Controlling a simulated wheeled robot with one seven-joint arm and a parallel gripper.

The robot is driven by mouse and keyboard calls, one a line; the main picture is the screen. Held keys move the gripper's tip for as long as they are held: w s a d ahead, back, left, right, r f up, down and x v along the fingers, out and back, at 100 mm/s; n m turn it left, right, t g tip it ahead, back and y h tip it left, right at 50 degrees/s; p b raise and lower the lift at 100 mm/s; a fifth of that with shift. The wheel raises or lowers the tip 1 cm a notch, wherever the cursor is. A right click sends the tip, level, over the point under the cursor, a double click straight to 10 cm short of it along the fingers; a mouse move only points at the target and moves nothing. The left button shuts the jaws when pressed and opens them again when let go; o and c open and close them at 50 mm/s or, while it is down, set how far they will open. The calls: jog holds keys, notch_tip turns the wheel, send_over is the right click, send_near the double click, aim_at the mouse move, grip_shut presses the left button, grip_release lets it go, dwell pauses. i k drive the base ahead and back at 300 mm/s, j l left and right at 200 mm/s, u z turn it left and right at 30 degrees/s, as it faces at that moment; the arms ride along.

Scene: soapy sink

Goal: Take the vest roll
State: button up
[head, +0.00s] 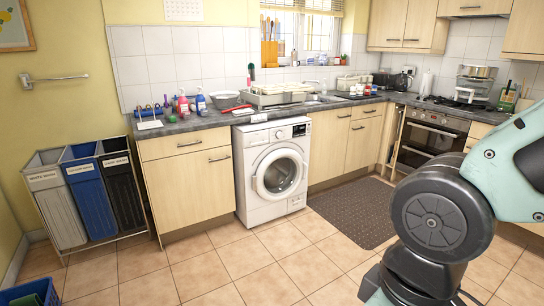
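I cannot make out a vest roll anywhere in the head view. My gripper is not in view; only links of my own arm show at the right, and they hide part of the floor and cupboards there. A laundry sorter (64,196) with white, blue and black bins stands at the left against the wall. The contents of its bins are not visible. A blue basket (37,290) shows only partly at the bottom left corner.
A grey worktop (190,122) runs along the wall, with bottles, a bowl (225,100) and a dish rack (275,95). Below it is a white washing machine (272,172), its door closed. A dark mat (355,210) lies on the tiles. The middle floor is clear.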

aim_at(352, 91)
jog(key=i+j+u, duration=0.2)
jog(key=i, duration=0.2)
jog(key=i+u, duration=0.25)
jog(key=i, duration=0.15)
jog(key=i+z, duration=0.45)
jog(key=i+j+z, duration=0.15)
jog(key=i+z, duration=0.3)
jog(key=i, duration=0.2)
jog(key=i+l+z, duration=0.15)
jog(key=i+z, duration=0.25)
jog(key=i, duration=0.65)
jog(key=i+j+z, duration=0.2)
jog(key=i+z, duration=0.25)
jog(key=i, duration=0.65)
jog(key=i+u, duration=0.25)
jog(key=i, duration=0.25)
jog(key=i+l+u, duration=0.25)
jog(key=i, duration=0.25)
jog(key=i+l+u, duration=0.25)
jog(key=i, duration=0.2)
jog(key=i+l+u, duration=0.2)
jog(key=i, duration=0.3)
jog(key=i+l+u, duration=0.2)
jog(key=i+l, duration=0.15)
jog(key=i, duration=0.15)
